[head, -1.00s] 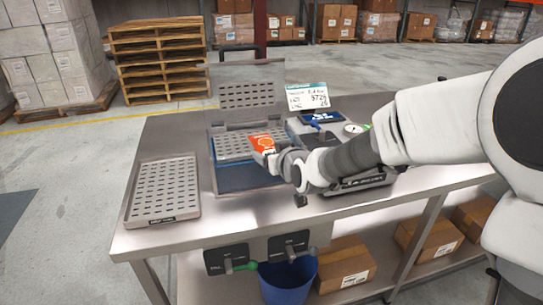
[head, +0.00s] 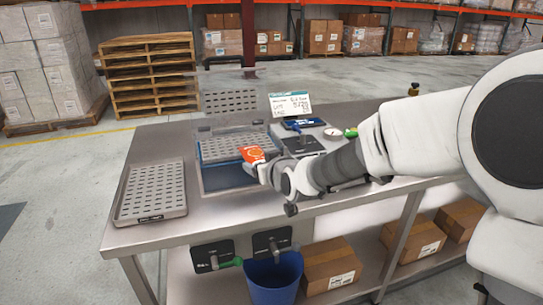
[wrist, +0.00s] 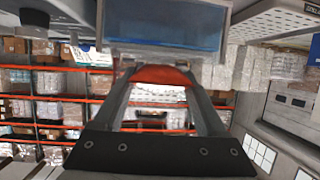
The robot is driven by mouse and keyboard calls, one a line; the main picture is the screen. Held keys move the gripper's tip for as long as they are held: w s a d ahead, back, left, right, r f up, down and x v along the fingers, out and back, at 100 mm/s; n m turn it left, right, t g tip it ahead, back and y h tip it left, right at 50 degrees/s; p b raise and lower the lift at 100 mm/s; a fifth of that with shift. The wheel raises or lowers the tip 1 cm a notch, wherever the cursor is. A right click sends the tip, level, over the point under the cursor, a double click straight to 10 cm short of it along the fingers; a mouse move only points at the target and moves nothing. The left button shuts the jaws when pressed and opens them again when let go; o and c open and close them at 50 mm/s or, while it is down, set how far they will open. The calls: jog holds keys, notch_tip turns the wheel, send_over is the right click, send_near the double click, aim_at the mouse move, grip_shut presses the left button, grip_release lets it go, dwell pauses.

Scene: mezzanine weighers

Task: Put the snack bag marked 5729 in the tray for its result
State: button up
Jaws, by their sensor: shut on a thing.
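My gripper (head: 257,168) is shut on an orange snack bag (head: 252,154), held over the front of the middle station on the steel table. The bag's marking cannot be read. In the wrist view the bag (wrist: 162,76) shows as an orange strip between the fingers. A grey perforated tray (head: 152,191) lies at the table's left; its front label is too small to read. Another perforated tray (head: 225,147) sits at the middle station, with an upright perforated panel behind it. A blue surface (wrist: 170,32) shows past the bag in the wrist view.
A white card (head: 290,104) with blurred writing stands at the back, beside a dark display (head: 303,124) and a round dial (head: 333,132). Lever plates (head: 212,258) hang on the table front. A blue bin (head: 275,280) and cartons (head: 330,266) are below. Bare steel lies beside the left tray.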

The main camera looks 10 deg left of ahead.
jog(key=s+d+f+m+t+h+p, duration=0.1)
jog(key=d+f+m+h+p, duration=0.2)
jog(key=d, duration=0.8)
jog(key=d+f+m+t+h+p, duration=0.15)
jog(key=d+p, duration=0.25)
jog(key=d, duration=0.6)
jog(key=s+d+f+m+h+p, duration=0.1)
jog(key=d+f+m+h+p, duration=0.25)
jog(key=d, duration=0.75)
jog(key=w+a+r+n+y+b, duration=0.1)
jog(key=w+a+n+y+b, duration=0.15)
jog(key=a, duration=0.55)
jog(key=w+a+n+y+b, duration=0.1)
jog(key=w+a+y+b, duration=0.1)
jog(key=a+b, duration=0.35)
jog(key=s+a+r+n+y+b, duration=0.1)
jog(key=a+r, duration=0.1)
jog(key=a, duration=0.4)
jog(key=a+r+n+g+y+b, duration=0.1)
jog(key=a+r+n, duration=0.1)
jog(key=a, duration=0.4)
jog(key=s+a+r+n+g+y, duration=0.1)
jog(key=a+r, duration=0.2)
jog(key=a, duration=0.3)
jog(key=shift+s+a+n+g+y+b, duration=0.25)
jog(key=shift+s+a+b, duration=0.1)
jog(key=shift+a+b, duration=0.05)
jog(key=shift+w+r, duration=0.1)
